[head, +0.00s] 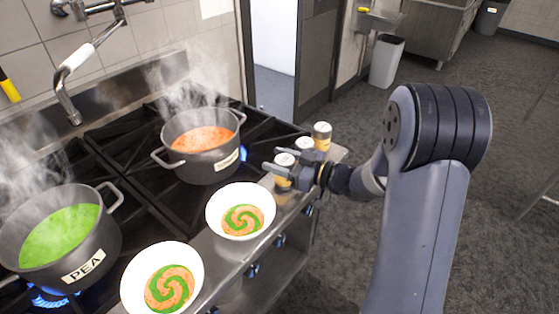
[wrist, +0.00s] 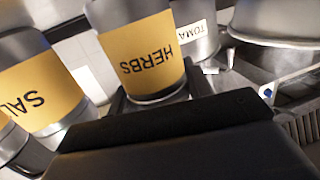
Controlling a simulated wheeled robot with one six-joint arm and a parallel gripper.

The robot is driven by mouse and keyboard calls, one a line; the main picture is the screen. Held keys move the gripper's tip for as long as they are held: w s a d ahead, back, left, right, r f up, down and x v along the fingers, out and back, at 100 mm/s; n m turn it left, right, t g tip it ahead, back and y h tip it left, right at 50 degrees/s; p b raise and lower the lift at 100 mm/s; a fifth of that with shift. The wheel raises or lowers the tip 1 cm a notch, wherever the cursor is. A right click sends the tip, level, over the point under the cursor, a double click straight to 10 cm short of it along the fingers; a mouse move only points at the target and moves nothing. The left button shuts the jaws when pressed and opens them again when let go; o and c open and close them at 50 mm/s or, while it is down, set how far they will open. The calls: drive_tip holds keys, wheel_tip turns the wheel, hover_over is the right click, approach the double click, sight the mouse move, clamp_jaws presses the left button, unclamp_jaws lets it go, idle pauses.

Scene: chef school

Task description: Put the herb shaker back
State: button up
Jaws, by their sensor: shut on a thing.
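The herb shaker (head: 283,182) has a pale top and a yellow label. It is the nearest of three shakers at the right end of the stove's front ledge. In the wrist view the herb shaker (wrist: 142,52) shows its HERBS label upside down, close in front of my gripper. My gripper (head: 277,168) reaches in from the right and is shut around the shaker. I cannot tell whether its base touches the ledge. A salt shaker (wrist: 38,95) stands beside it, its label partly cut off.
Two more shakers stand just behind, the farthest one (head: 322,136) at the ledge's corner. A steaming tomato pot (head: 208,168) and a pea pot (head: 75,250) sit on the stove. Two soup bowls, one here (head: 216,214), stand along the front ledge (head: 225,262). Open floor lies to the right.

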drive_tip(key=shift+f, duration=0.15)
drive_tip(key=o, duration=1.1)
drive_tip(key=shift+s+d, duration=0.1)
drive_tip(key=shift+d, duration=0.05)
drive_tip(key=b+v, duration=0.1)
drive_tip(key=v, duration=1)
drive_tip(key=shift+s+d, duration=0.2)
drive_tip(key=shift+d, duration=0.15)
